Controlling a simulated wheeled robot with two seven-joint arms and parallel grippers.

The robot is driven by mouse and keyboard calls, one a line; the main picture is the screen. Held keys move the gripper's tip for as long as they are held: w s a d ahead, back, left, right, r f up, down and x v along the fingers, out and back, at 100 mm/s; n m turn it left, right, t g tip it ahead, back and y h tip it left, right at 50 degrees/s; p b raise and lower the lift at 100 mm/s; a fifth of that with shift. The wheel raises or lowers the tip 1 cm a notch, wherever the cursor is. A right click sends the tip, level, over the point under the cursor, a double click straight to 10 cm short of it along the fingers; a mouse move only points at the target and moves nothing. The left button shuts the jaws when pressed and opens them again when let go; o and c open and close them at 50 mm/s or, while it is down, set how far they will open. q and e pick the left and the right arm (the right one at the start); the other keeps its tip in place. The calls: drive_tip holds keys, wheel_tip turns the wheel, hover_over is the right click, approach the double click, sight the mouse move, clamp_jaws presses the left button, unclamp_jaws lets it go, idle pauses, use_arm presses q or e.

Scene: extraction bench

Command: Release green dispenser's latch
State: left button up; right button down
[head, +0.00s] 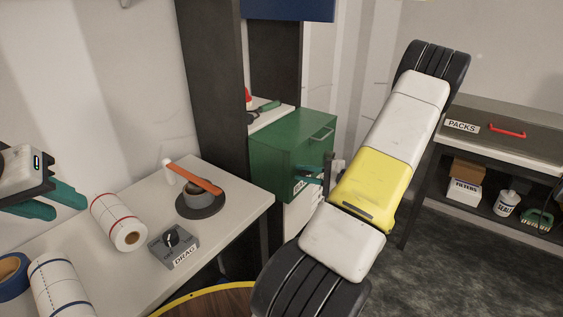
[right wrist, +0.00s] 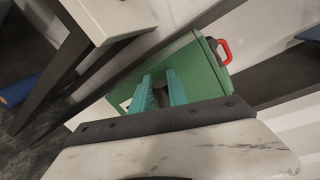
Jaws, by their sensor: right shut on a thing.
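The green dispenser (head: 295,138) is a green box with a pale handle on its front, standing past the table's far end. My right gripper (head: 316,178) is at its front lower edge, partly hidden by my own arm. In the right wrist view its teal fingers (right wrist: 160,90) point at the green dispenser (right wrist: 200,72). They are shut on a small dark part between them, which looks like the latch (right wrist: 161,97); its exact shape is mostly hidden. My left gripper (head: 70,206) is open and empty above the table at the left edge.
The pale table (head: 235,205) holds paper rolls (head: 119,222), a grey DRAG box (head: 173,246) and a dark round base with an orange bar (head: 194,175). A dark post (head: 215,90) stands beside the dispenser. A PACKS bench (head: 500,128) is at right. A red loop (right wrist: 225,50) shows by the dispenser.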

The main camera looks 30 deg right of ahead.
drive_tip(key=shift+s+a+f+n+h, duration=0.1)
drive_tip(key=shift+f+n+h, duration=0.25)
drive_tip(key=shift+n, duration=0.5)
drive_tip(key=shift+f+n+h, duration=0.25)
drive_tip(key=shift+f+n, duration=0.1)
drive_tip(key=shift+n, duration=0.5)
drive_tip(key=c, duration=1.3)
unclamp_jaws()
drive_tip(key=v, duration=0.7)
drive_tip(key=shift+s, duration=0.4)
